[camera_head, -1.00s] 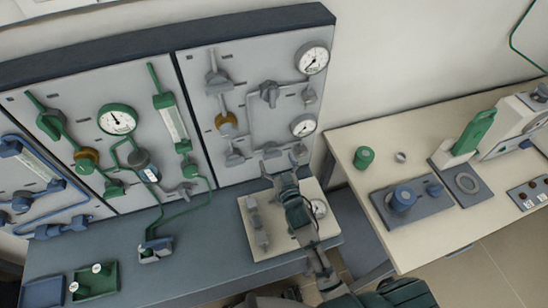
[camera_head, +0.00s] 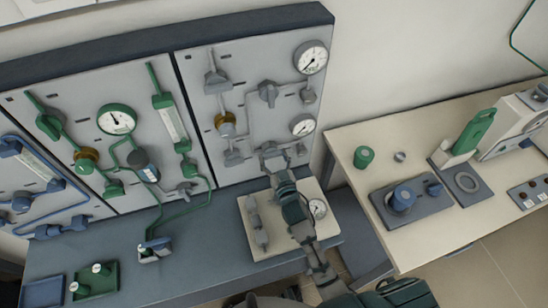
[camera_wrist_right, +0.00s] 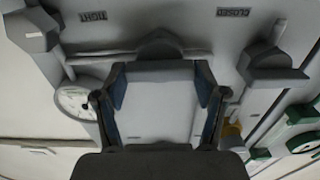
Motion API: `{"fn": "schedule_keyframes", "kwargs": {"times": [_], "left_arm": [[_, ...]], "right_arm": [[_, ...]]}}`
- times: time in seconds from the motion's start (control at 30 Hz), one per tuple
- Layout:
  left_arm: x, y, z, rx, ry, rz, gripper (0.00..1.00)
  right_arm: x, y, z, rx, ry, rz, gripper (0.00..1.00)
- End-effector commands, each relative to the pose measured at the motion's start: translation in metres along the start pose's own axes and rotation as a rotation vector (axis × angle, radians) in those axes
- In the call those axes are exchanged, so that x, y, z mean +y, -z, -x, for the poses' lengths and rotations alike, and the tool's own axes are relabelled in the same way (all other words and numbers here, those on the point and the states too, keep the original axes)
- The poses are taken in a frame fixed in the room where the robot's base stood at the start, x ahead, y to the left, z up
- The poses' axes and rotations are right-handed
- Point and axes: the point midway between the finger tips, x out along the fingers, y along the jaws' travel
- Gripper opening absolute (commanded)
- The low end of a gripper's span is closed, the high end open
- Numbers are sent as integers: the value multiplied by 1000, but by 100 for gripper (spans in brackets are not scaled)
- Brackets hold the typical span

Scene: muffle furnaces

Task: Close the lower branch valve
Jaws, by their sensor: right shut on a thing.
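The grey lower branch valve (camera_wrist_right: 160,45) sits on its pipe on the right-hand wall panel. In the head view my right gripper (camera_head: 270,153) covers most of it. In the right wrist view my right gripper (camera_wrist_right: 160,72) has its two fingers on either side of the valve's grey handle and is shut on it. The gripper hides part of the handle, so its exact angle is hard to tell. A similar grey valve (camera_head: 268,93) is on the branch above, clear of the gripper. My left gripper is not in view.
Gauges (camera_head: 302,125) and grey end fittings (camera_head: 233,157) flank the valve closely. A brass-coloured knob (camera_head: 225,123) is up to the left. Below, a pale board (camera_head: 262,247) with fittings lies on the blue bench. A cream table (camera_head: 350,150) stands to the right.

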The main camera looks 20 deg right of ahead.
Motion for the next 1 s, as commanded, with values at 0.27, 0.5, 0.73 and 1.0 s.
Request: {"fn": "schedule_keyframes", "kwargs": {"times": [0.27,0.5,0.73,1.0], "left_arm": [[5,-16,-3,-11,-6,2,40],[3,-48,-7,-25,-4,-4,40],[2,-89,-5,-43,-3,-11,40],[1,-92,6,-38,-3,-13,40]], "right_arm": [[2,0,0,-4,-4,60,36],[1,2,0,-4,-3,218,36],[1,1,0,-6,-4,434,36],[-1,0,0,-6,-2,691,36]]}}
